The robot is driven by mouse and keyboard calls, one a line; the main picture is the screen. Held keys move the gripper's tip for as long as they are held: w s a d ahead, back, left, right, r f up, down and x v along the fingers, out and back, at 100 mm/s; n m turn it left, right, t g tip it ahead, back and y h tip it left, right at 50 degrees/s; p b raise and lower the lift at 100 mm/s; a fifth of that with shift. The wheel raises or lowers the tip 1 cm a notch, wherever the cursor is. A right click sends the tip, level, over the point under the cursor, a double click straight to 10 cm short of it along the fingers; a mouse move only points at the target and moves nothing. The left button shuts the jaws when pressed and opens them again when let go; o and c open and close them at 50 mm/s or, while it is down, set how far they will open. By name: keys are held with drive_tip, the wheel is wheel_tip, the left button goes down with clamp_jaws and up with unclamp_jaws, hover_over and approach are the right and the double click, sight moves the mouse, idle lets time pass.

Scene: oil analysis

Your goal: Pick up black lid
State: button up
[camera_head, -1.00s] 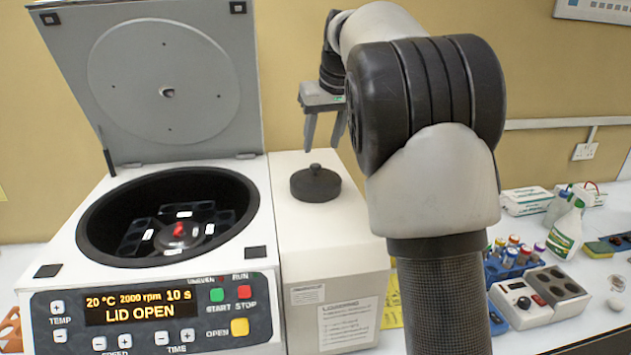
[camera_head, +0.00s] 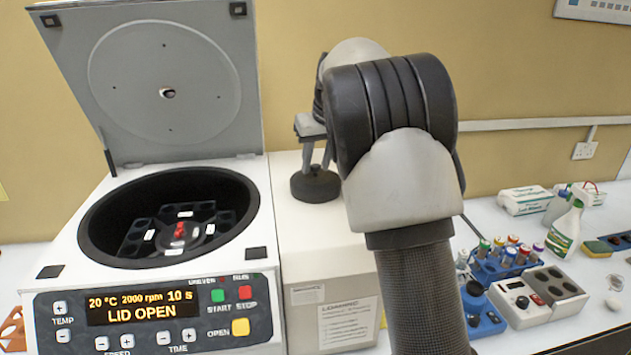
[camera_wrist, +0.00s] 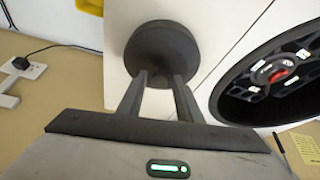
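The black lid (camera_head: 316,186) is a dark round disc with a small knob, on top of the white box right of the centrifuge. It shows in the wrist view (camera_wrist: 162,48) just beyond my fingertips. My gripper (camera_head: 316,166) points down over the lid, and its fingers are apart around the knob. The wrist view shows my gripper (camera_wrist: 159,78) with one fingertip on each side of the knob. A gap seems to remain between the fingers and the knob; contact is hard to make out. The lid still rests on the box.
The open centrifuge (camera_head: 265,312) stands left of the box, its lid raised and its dark bowl exposed. A blue tube rack (camera_head: 490,275), a grey block (camera_head: 525,303) and a spray bottle (camera_head: 567,228) stand on the bench to the right.

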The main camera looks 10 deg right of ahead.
clamp_jaws()
drive_tip(key=shift+r, duration=0.1)
